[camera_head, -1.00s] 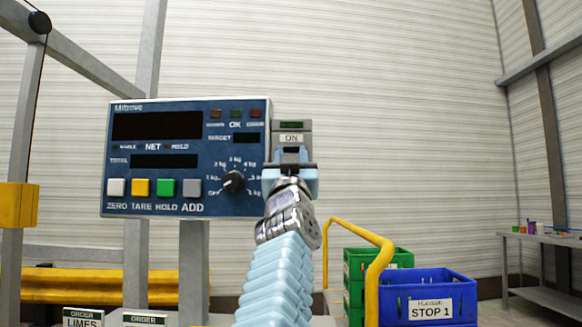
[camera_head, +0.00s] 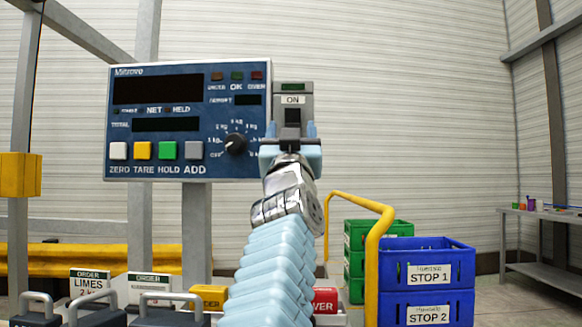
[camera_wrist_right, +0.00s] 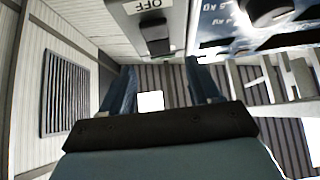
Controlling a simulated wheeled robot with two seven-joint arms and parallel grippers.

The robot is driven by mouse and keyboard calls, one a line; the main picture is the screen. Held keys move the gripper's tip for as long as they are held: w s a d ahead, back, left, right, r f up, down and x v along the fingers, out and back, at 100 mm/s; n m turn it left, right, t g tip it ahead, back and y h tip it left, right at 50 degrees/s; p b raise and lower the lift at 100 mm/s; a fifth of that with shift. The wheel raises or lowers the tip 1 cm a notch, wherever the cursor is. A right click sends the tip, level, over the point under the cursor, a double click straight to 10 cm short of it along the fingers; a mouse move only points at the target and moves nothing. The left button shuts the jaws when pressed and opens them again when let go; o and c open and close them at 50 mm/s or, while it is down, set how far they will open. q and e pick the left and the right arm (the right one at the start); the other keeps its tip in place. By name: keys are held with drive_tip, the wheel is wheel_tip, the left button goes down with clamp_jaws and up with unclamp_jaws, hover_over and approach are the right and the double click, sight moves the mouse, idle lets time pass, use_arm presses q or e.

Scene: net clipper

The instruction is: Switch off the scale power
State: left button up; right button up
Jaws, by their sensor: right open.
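The scale's blue indicator panel (camera_head: 225,105) has dark displays, coloured buttons and a dial. A narrow grey switch box (camera_head: 306,101) stands at its right edge, with a small dark green window and an ON label. A dark switch (camera_head: 292,117) shows below the label. My right gripper (camera_head: 291,135) is open in front of the box's lower part and hides it. In the right wrist view, the dark switch (camera_wrist_right: 158,36) and an inverted OFF label (camera_wrist_right: 147,7) lie just beyond the open right fingers (camera_wrist_right: 161,76). I cannot tell whether they touch. My left gripper is not in view.
Order cards (camera_head: 88,283) and grey handles (camera_head: 95,297) are at lower left. The space right of the switch box is clear.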

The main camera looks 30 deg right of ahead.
drive_tip(key=b+v, duration=0.2)
drive_tip(key=v, duration=0.6)
drive_tip(key=shift+f, duration=0.1)
